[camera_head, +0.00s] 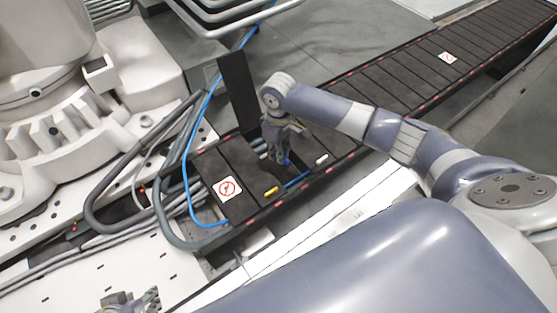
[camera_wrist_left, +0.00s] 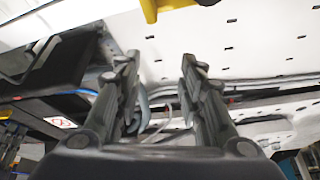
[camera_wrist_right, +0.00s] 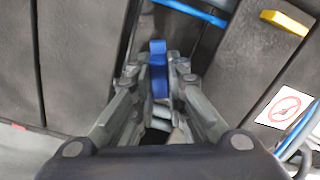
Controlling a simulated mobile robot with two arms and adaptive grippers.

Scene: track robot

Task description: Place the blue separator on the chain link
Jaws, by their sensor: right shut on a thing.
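The blue separator (camera_wrist_right: 158,68) is a small blue piece gripped between the fingertips of my right gripper (camera_wrist_right: 158,78). In the head view my right gripper (camera_head: 284,156) points down over an open part of the black cable chain (camera_head: 235,160), and a bit of blue shows at its tips. Grey cables show in the opening below the fingers in the right wrist view. I cannot tell whether the separator touches the chain link. My left gripper (camera_head: 130,301) is at the bottom edge of the head view. Its fingers (camera_wrist_left: 158,68) are apart and empty.
A black cover (camera_head: 238,90) stands upright behind the opening. A yellow piece (camera_head: 271,190), a white piece (camera_head: 321,159) and a blue strip (camera_head: 297,180) are on the chain's near side. A blue hose (camera_head: 186,165) and grey hoses (camera_head: 170,225) curve at the left end.

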